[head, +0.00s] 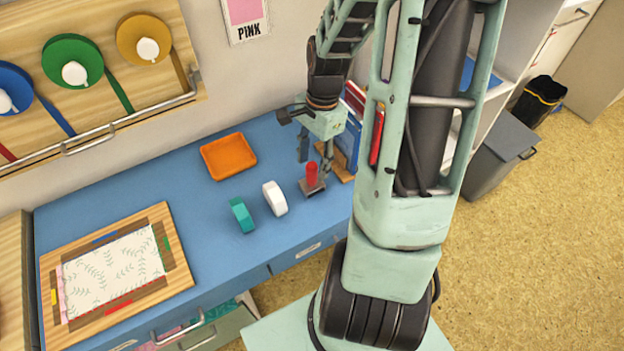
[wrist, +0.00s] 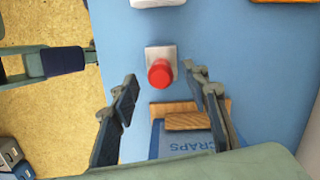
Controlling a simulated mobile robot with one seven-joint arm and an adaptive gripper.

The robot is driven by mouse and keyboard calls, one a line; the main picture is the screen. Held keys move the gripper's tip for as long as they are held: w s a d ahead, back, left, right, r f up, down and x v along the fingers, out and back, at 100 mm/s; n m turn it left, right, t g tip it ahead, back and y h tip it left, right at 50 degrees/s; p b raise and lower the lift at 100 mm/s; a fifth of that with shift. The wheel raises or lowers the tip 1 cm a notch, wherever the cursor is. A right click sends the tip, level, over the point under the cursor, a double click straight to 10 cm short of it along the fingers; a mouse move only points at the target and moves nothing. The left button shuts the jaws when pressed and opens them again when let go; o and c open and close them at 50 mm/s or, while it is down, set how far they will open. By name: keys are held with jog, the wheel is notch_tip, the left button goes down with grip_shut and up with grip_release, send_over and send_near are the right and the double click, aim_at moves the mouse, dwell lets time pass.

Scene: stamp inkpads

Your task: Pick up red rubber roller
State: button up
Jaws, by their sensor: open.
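The red rubber roller (head: 312,174) stands upright on a small grey base on the blue counter, near the counter's right end. In the wrist view the red roller (wrist: 161,73) shows from above on its pale square base, just beyond the fingertips and roughly midway between them. My gripper (head: 316,160) is above and close to the roller in the head view. In the wrist view my gripper (wrist: 158,85) is open, with its fingers spread wide and nothing between the pads. I cannot tell whether a finger touches the roller.
A wooden frame with patterned paper (head: 112,268) is at left.

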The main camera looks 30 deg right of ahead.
aim_at(312, 175)
jog(key=shift+a+f, duration=0.2)
jog(key=shift+f, duration=2.4)
jog(key=shift+c, duration=0.3)
grip_shut()
